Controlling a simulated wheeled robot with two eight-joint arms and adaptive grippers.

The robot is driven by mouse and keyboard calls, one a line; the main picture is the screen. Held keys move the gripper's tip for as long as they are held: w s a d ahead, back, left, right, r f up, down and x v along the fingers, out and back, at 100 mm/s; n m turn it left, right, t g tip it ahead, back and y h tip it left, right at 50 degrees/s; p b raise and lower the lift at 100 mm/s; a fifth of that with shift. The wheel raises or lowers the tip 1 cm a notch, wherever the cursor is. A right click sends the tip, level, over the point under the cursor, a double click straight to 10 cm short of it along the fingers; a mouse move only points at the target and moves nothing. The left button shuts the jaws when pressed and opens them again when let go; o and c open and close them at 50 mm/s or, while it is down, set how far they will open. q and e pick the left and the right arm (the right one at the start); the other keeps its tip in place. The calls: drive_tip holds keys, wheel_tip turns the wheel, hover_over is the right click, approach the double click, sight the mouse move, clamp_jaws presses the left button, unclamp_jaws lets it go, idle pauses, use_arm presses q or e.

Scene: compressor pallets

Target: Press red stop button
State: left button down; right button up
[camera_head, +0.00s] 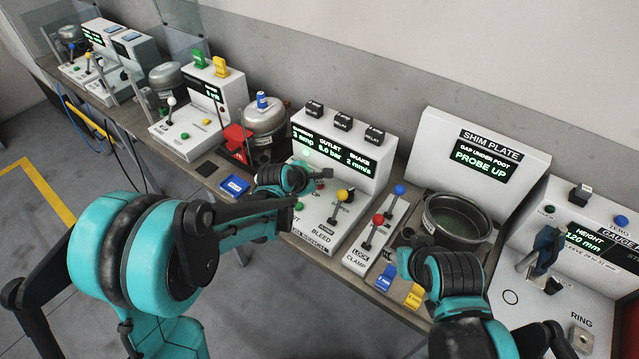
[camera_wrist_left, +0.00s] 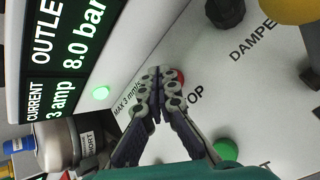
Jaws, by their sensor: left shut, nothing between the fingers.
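The red stop button (camera_wrist_left: 181,76) shows in the left wrist view as a small red edge behind my fingertips, beside lettering ending in "OP". My left gripper (camera_wrist_left: 156,74) is shut and empty, its fingertips in front of the button; whether they touch it I cannot tell. In the head view my left gripper (camera_head: 325,174) is over the white control panel (camera_head: 318,212), below its green-lit display.
A green button (camera_wrist_left: 225,149) sits close to the red one. A yellow-topped lever (camera_head: 344,195) and a black knob (camera_wrist_left: 225,12) stand on the same panel. Red and blue levers (camera_head: 378,219) stand to the right. A metal compressor (camera_head: 264,120) is behind left.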

use_arm(q)
drive_tip(key=shift+f, duration=0.15)
idle(0.4)
drive_tip(key=shift+r+p, duration=0.6)
drive_tip(key=shift+r, duration=0.4)
drive_tip(key=shift+r+p, duration=1.9)
drive_tip(key=shift+r, duration=0.6)
